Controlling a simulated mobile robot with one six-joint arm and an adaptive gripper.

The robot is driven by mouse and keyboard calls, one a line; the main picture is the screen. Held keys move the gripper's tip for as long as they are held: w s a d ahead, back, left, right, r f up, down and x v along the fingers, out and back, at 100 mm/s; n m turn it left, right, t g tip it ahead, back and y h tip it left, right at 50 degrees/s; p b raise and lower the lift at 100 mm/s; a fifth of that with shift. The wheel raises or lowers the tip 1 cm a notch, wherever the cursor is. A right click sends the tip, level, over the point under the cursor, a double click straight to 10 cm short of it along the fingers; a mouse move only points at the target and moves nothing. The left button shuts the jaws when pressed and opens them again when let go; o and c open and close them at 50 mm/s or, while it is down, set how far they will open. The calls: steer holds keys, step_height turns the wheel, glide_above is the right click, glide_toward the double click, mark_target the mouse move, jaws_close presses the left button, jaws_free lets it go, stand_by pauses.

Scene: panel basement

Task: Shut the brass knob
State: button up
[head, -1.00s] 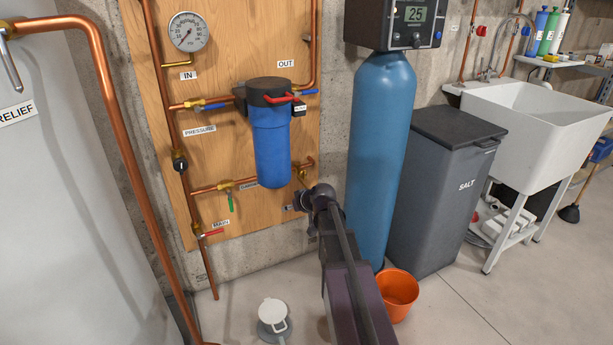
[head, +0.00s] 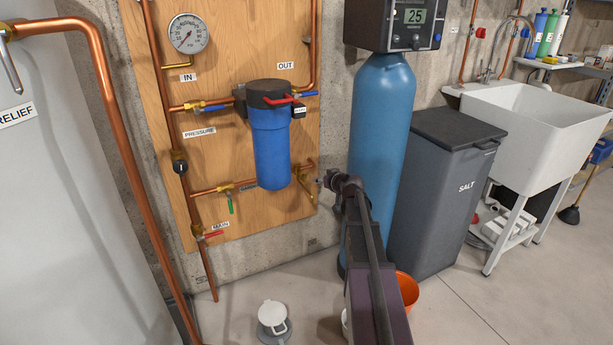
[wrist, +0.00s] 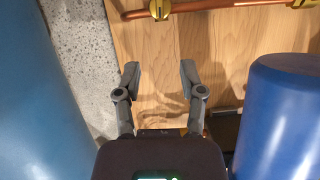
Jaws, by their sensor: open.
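A brass fitting with a knob-like part (head: 307,170) sits at the right end of the lower copper pipe on the wooden board, just right of the blue filter housing. In the wrist view a round, slotted brass piece (wrist: 160,10) shows on the copper pipe at the top edge; it appears to be the same part. My gripper (head: 322,181) is just right of the fitting in the head view. In the wrist view my gripper (wrist: 158,78) has its two fingers spread, with bare board between them. The brass piece lies beyond the fingertips, apart from them.
The blue filter housing (head: 271,150) is close on the left, and also shows in the wrist view (wrist: 283,120). The blue tank (head: 380,140) stands close on the right. A green-handled valve (head: 230,205) and the red-handled main valve (head: 211,234) are lower left. An orange bucket (head: 408,290) is on the floor.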

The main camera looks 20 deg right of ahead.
mark_target(305, 174)
steer(key=b+x, duration=0.5)
steer(key=x, duration=0.8)
steer(key=shift+w+f, duration=0.2)
steer(key=shift+w, duration=0.05)
